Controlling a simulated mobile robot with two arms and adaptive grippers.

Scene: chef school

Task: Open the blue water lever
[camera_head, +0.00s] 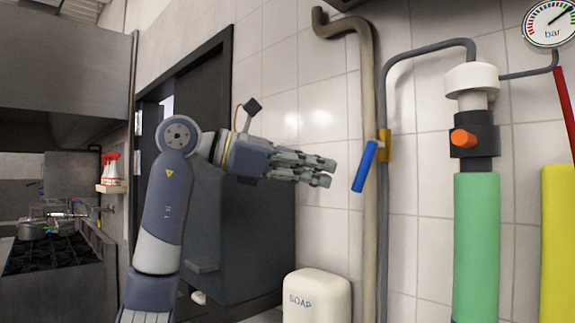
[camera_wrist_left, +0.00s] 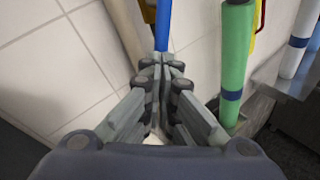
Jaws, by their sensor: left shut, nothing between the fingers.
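The blue water lever (camera_head: 365,167) is a short blue handle on an orange-yellow valve body (camera_head: 384,145), fixed on a pipe along the tiled wall. It slants down and to the left from the valve. My left gripper (camera_head: 333,172) is shut and empty, just left of the lever in the head view. In the left wrist view the blue lever (camera_wrist_left: 163,25) stands just beyond the closed fingertips (camera_wrist_left: 160,62). I cannot tell whether they touch it. My right gripper is not in view.
A beige pipe (camera_head: 368,80) and a grey pipe (camera_head: 384,250) run up the wall. A green pipe (camera_head: 477,240) with an orange knob (camera_head: 464,138) stands to the right, below a pressure gauge (camera_head: 549,22). A white soap dispenser (camera_head: 317,296) is below my left gripper.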

